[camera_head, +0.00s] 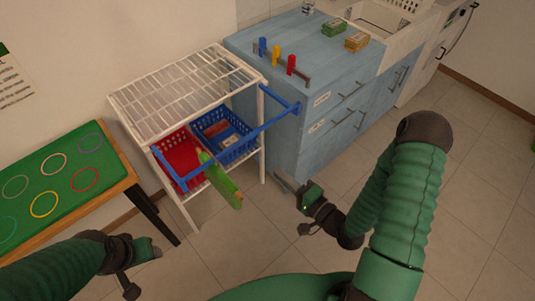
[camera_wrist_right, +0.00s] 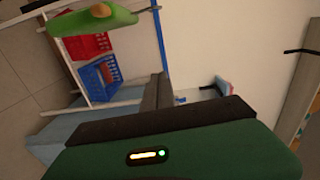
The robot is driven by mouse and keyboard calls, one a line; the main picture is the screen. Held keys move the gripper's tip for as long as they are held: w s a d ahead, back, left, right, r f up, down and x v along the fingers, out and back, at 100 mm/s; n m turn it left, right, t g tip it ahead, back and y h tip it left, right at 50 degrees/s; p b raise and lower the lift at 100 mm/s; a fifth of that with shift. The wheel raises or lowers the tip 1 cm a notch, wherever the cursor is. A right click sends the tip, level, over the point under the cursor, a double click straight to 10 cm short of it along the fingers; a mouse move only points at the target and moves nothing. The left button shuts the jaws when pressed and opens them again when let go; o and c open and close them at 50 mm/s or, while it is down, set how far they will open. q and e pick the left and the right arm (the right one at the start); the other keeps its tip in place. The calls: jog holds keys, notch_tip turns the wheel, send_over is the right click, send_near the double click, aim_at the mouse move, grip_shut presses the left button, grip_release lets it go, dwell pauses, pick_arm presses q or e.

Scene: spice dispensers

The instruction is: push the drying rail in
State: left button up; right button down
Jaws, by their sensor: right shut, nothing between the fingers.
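The blue drying rail (camera_head: 275,119) stands out in front of the white wire rack (camera_head: 185,90), with its front bar away from the frame. A green item (camera_head: 222,182) with an orange-brown spot hangs over the bar. In the right wrist view the rail (camera_wrist_right: 161,45) and the green item (camera_wrist_right: 90,22) show at the top. My right gripper (camera_head: 306,190) is shut and empty, apart from the rail, below and to the right of it. My left gripper (camera_head: 152,249) is low at the left, away from the rail; its finger gap is unclear.
A red basket (camera_head: 176,150) and a blue basket (camera_head: 240,146) sit in the rack under the rail. A blue cabinet (camera_head: 315,150) stands close on the right. A green-topped bench (camera_head: 110,165) is at the left. The floor in front is clear.

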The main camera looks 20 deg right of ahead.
send_near(247, 140)
jog(key=shift+m+t, duration=0.3)
jog(key=x, duration=0.3)
jog(key=p+x, duration=0.1)
jog(key=x, duration=0.2)
jog(key=shift+w+a+f, duration=0.1)
jog(key=shift+a, duration=0.2)
pick_arm(q)
jog(key=shift+w+d+r, duration=0.2)
jog(key=shift+d+r, duration=0.15)
jog(key=shift+r, duration=0.1)
pick_arm(e)
jog(key=shift+w, duration=0.3)
pick_arm(q)
jog(key=shift+a, duration=0.1)
pick_arm(e)
jog(key=shift+w, duration=0.1)
